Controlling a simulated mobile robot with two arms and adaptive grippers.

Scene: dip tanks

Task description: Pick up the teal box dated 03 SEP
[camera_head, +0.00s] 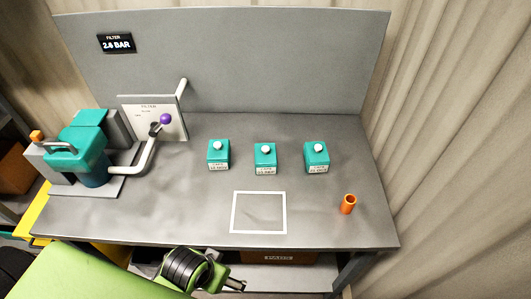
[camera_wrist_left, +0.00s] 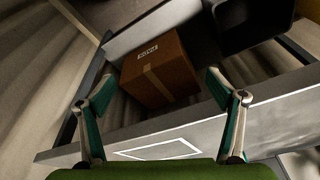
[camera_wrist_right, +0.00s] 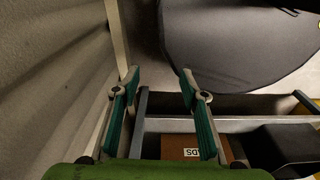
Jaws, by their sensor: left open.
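Three teal boxes with white round knobs and small pale front labels stand apart in a row on the grey bench: a left one (camera_head: 218,162), a middle one (camera_head: 265,160) and a right one (camera_head: 316,160). The label print is too small to read, so I cannot tell which is dated 03 SEP. My left gripper (camera_head: 236,287) is below the bench's front edge in the head view, away from the boxes. Its fingers are apart and empty in the left wrist view (camera_wrist_left: 157,86). My right gripper (camera_wrist_right: 159,77) shows only in its wrist view, fingers apart and empty.
A white square outline (camera_head: 234,212) marks the bench front. An orange cylinder (camera_head: 348,205) stands to its right. A teal filter unit (camera_head: 85,150) with a pipe and purple-knobbed lever (camera_head: 165,118) fills the left. A brown carton (camera_wrist_left: 158,68) sits below the bench.

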